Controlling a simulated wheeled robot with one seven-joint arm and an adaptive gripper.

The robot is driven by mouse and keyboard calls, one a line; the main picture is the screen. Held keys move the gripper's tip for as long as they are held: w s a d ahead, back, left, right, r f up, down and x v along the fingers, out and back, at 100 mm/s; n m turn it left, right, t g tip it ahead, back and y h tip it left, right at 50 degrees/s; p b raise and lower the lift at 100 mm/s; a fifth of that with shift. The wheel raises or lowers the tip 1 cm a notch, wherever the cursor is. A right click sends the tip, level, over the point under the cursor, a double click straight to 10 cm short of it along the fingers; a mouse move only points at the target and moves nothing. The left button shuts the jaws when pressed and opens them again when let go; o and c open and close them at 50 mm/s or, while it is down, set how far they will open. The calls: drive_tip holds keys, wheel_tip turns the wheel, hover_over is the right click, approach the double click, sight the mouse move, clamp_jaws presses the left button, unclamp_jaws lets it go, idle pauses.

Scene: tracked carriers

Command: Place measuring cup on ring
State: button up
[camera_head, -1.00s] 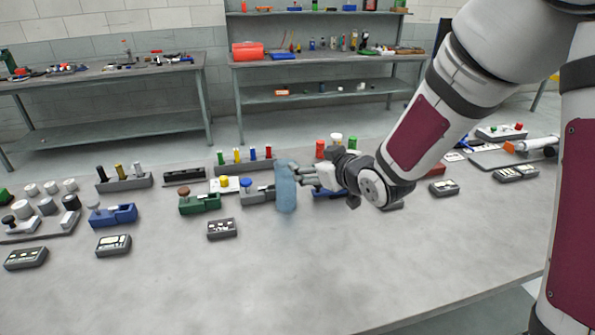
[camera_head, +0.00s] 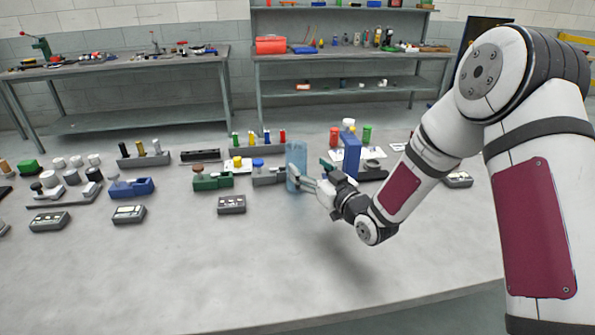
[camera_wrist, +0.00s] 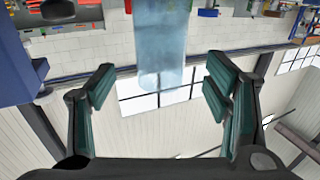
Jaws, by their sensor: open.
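A translucent pale-blue cylinder, which looks like the measuring cup (camera_head: 296,160), stands upright among the carriers at the back middle of the table. It also shows in the wrist view (camera_wrist: 160,40), at top centre. My gripper (camera_head: 304,185) is just right of the cup's lower part, fingers pointing toward it. In the wrist view my gripper (camera_wrist: 158,85) has its teal fingers wide apart, with nothing between the pads; the cup's end lies around and beyond fingertip level. Whether a finger touches the cup I cannot tell. I cannot make out the ring.
A tall blue block (camera_head: 351,157) stands close right of my gripper. A grey carrier (camera_head: 266,180) with a blue knob and a green carrier (camera_head: 212,182) stand left of the cup. A small dark box (camera_head: 231,204) lies in front. The table's front middle is clear.

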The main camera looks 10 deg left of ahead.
sight(302, 161)
drive_tip(key=shift+x, duration=3.5)
drive_tip(key=shift+c, duration=0.2)
drive_tip(key=c, duration=1.2)
drive_tip(key=shift+c, duration=0.6)
drive_tip(key=shift+r, duration=0.1)
